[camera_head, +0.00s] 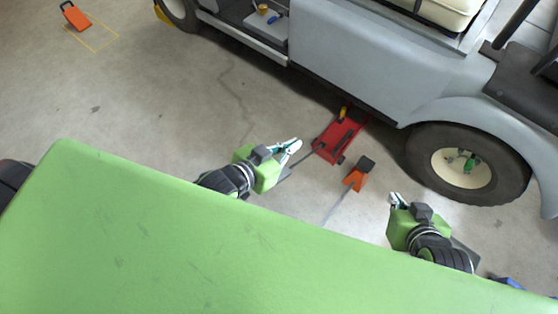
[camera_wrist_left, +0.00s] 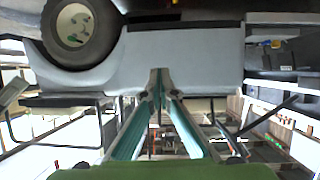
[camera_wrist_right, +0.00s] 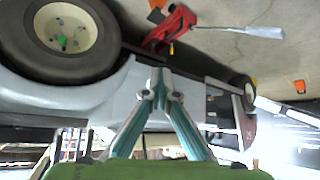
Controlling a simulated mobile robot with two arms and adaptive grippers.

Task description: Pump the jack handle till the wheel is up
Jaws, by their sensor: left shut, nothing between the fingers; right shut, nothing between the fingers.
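The red jack (camera_head: 340,136) stands on the floor at the cart's side, left of the near wheel (camera_head: 462,164). Its thin handle (camera_head: 304,159) slopes down toward the lower left, its end partly hidden by my left gripper. In the right wrist view the handle ends in a flat grey pad (camera_wrist_right: 264,32). My left gripper (camera_head: 296,145) is shut and empty, above or beside the handle; contact cannot be told. My right gripper (camera_head: 395,198) is shut and empty, between the orange stand and the wheel. Whether the wheel touches the floor is unclear.
An orange stand with a black top (camera_head: 356,178) is on the floor just in front of the jack. The grey cart body (camera_head: 350,75) overhangs behind. An orange object (camera_head: 75,17) lies near yellow floor lines at the far left.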

